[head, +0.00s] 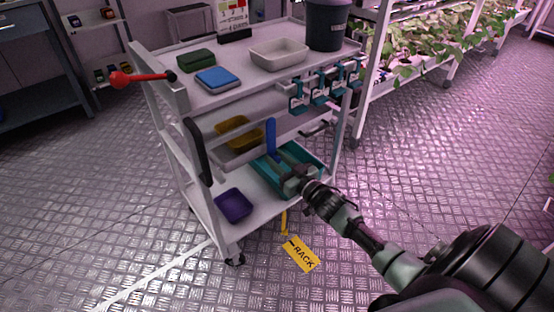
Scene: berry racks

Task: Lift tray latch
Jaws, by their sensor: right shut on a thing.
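A white cart holds a teal tray (309,158) on its lower shelf, on the right side. A blue upright bar (271,138) stands at the tray's left part; it looks like the tray latch. My right gripper (281,170) reaches in from the lower right over the tray. It is shut on the lower end of the blue bar, though the fingers hide the exact contact. The bar stands nearly vertical. My left gripper is not in view.
A purple bin (234,205) and a yellow bin (239,133) share the cart's lower levels. A red-knobbed lever (122,80) juts left from the cart. Teal clips (298,97) hang from the top shelf. A yellow RACK tag (301,254) hangs below. Floor in front is clear.

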